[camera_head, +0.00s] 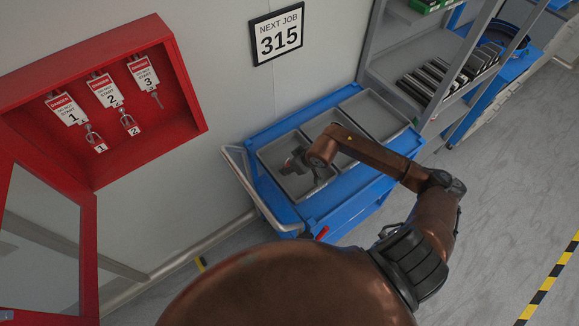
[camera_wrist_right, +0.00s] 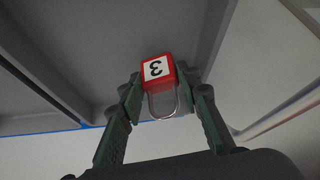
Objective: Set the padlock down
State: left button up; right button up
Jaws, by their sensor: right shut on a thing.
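The padlock (camera_wrist_right: 158,71) is red with a white label marked 3, upside down in the right wrist view. Its metal shackle (camera_wrist_right: 163,104) points back toward my right gripper (camera_wrist_right: 160,95), whose two dark green fingers are shut on it. In the head view my right gripper (camera_head: 297,163) is over the left grey bin (camera_head: 275,155) on the blue cart (camera_head: 313,208). The padlock is too small to make out there. I cannot tell whether it touches the bin floor. My left gripper is not in view.
The middle and right grey bins (camera_head: 376,113) look empty. A red cabinet (camera_head: 145,140) on the left wall holds red padlocks 1 (camera_head: 96,142) and 2 (camera_head: 129,124) under danger tags. A sign (camera_head: 277,37) reads NEXT JOB 315. A grey shelf (camera_head: 420,60) stands at the right.

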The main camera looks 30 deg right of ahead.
jog(key=shift+f, duration=0.45)
jog(key=shift+w, duration=0.1)
jog(key=shift+f, duration=0.15)
jog(key=o, duration=1.2)
jog(key=shift+r, duration=0.2)
jog(key=b+v, duration=0.1)
jog(key=v, duration=1.1)
